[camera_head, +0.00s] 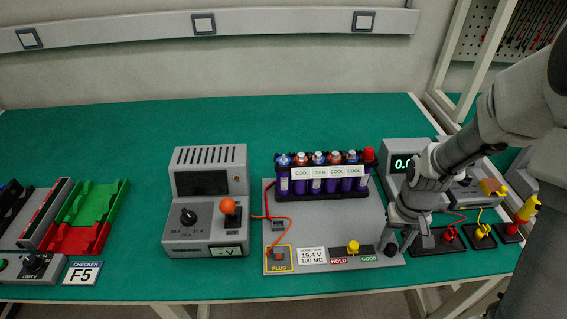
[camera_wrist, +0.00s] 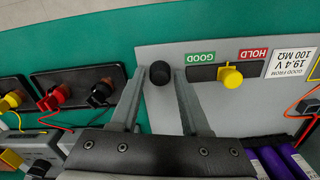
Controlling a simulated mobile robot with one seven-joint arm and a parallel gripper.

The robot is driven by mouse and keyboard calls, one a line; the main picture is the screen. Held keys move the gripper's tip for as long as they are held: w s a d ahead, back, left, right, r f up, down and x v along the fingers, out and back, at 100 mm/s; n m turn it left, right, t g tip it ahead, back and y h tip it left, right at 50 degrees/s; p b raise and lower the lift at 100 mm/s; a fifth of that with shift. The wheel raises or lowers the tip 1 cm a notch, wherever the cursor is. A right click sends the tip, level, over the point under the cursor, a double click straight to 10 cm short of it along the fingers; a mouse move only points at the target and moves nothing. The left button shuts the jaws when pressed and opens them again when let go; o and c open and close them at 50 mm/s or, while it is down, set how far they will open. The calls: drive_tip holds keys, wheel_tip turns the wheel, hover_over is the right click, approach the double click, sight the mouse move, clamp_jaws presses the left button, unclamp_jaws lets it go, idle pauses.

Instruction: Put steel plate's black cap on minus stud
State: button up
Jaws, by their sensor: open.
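The black cap (camera_head: 390,249) stands at the front right corner of the grey steel plate (camera_head: 350,226). In the wrist view the cap (camera_wrist: 161,74) lies between the two fingers of my gripper (camera_wrist: 160,76), with a gap on each side. My gripper (camera_head: 397,239) is open, low over that corner. At the back of the plate is a black rack of purple cells (camera_head: 318,184) with several silver, red and blue tops. A red cap (camera_head: 369,154) is at its right end. The leftmost top (camera_head: 284,159) looks blue; I cannot tell for certain which is the minus stud.
A yellow knob (camera_head: 353,247) in a slot marked HOLD and GOOD stands left of the cap. An orange wire (camera_head: 290,230) runs to a plug at the left. A grey meter box (camera_head: 208,200) stands left of the plate. Black clip stands (camera_head: 440,240) sit right of it.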

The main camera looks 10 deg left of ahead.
sight(392, 246)
drive_tip(key=shift+c, duration=0.2)
clamp_jaws()
drive_tip(key=shift+r+p, duration=2.15)
drive_tip(key=shift+r, duration=0.5)
drive_tip(key=shift+f, duration=0.1)
